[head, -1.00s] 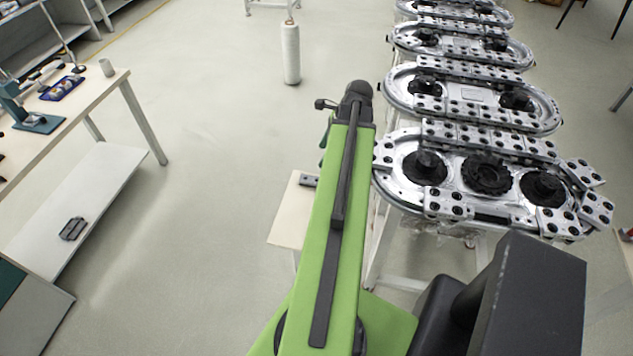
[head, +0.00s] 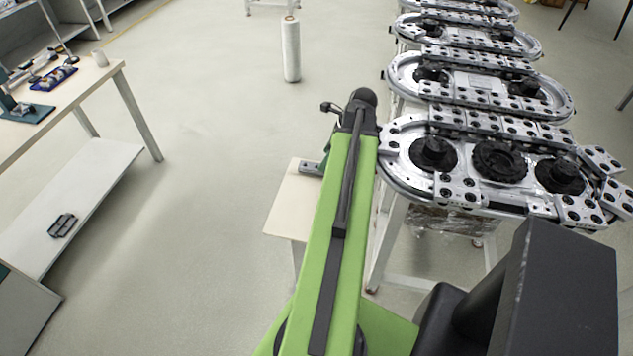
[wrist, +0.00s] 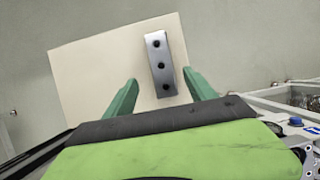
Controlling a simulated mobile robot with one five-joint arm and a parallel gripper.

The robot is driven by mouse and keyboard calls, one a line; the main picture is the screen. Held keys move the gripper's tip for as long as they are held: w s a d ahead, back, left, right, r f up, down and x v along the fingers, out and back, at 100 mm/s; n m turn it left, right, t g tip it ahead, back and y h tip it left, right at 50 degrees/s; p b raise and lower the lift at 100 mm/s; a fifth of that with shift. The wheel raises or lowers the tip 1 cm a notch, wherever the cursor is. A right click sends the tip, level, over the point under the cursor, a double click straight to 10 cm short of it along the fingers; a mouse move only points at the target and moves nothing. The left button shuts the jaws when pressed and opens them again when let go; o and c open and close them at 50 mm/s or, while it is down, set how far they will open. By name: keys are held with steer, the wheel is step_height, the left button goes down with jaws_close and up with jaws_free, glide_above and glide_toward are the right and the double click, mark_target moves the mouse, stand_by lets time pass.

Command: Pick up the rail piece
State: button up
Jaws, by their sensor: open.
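The rail piece (wrist: 154,82) is a short grey metal bar with several dark holes. In the wrist view it lies on a pale board (wrist: 84,86), just beyond and between the two green fingers of my gripper (wrist: 160,88). The fingers are apart and nothing is held between them. In the head view the rail piece (head: 311,168) shows as a dark grey bar on the small pale table, left of my green arm, which hides part of it. One green finger of my gripper (head: 326,160) shows beside the arm; the other is hidden.
Oval ring tracks (head: 490,165) on white frames stand close to the right of my arm. A workbench (head: 75,95) with a lower shelf stands at the left. A white wrapped roll (head: 291,50) stands on the floor ahead. The floor between bench and small table is clear.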

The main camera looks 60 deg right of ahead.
steer(key=shift+w+f, duration=0.15)
steer(key=shift+f, duration=0.1)
steer(key=b+x, duration=0.4)
steer(key=x, duration=0.1)
steer(key=shift+w+d+f+b, duration=0.1)
steer(key=shift+w+f+b, duration=0.05)
steer(key=shift+b, duration=0.2)
jaws_close()
